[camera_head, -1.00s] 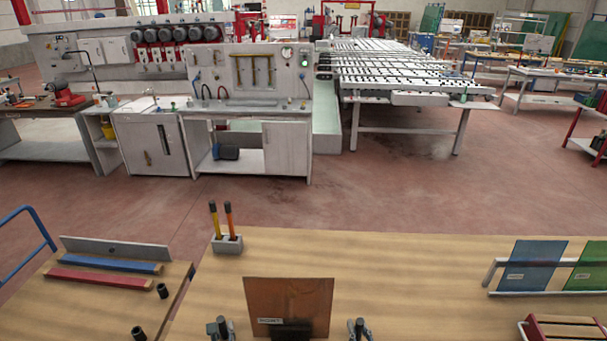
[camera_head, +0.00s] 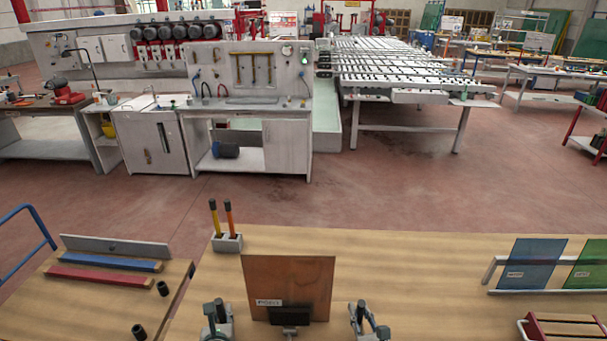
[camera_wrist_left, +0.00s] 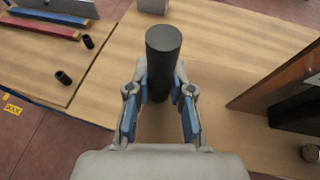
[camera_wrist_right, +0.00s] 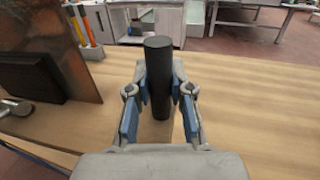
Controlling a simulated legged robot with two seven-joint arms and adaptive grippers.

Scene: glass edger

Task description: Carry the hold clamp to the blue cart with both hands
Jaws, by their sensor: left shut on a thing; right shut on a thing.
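A brown upright plate (camera_head: 290,285) with a small white label and a black block (camera_head: 290,315) low on its face appears to be the hold clamp. It is between my two grippers at the front of the wooden table. My left gripper (camera_wrist_left: 158,95) is shut on a black upright cylinder (camera_wrist_left: 163,50), apparently a handle. My right gripper (camera_wrist_right: 158,95) is shut on a similar cylinder (camera_wrist_right: 158,60). How the handles join the plate is hidden. The blue cart, with its blue rail (camera_head: 28,222) and wooden top (camera_head: 85,300), stands at the left.

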